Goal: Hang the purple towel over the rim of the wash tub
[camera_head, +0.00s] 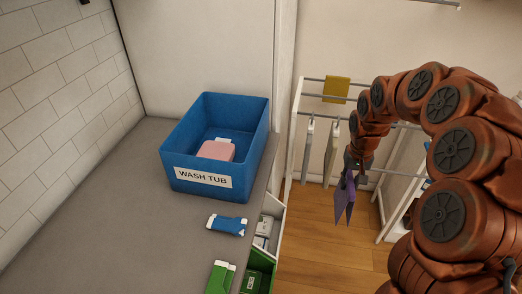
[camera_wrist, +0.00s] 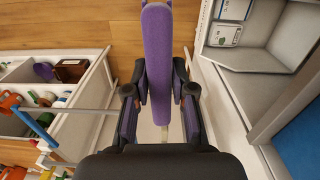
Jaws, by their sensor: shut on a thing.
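The purple towel (camera_head: 345,202) hangs from my gripper (camera_head: 352,166) in the head view, over the floor to the right of the counter. In the wrist view my gripper (camera_wrist: 158,95) is shut on the purple towel (camera_wrist: 157,50), which sticks out beyond the fingers. The blue wash tub (camera_head: 196,181), with a "WASH TUB" label, stands on the counter to the left of my gripper, apart from the towel. A pink folded item (camera_head: 216,150) lies inside the tub. A piece of blue (camera_wrist: 300,145) shows at the right edge of the wrist view.
A blue-and-white item (camera_head: 227,224) and a green-and-white item (camera_head: 220,277) lie on the grey counter (camera_head: 120,220). Open bins (camera_head: 268,225) sit beside the counter's right edge. A drying rack (camera_head: 297,130) with a yellow cloth (camera_head: 336,89) stands behind my arm.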

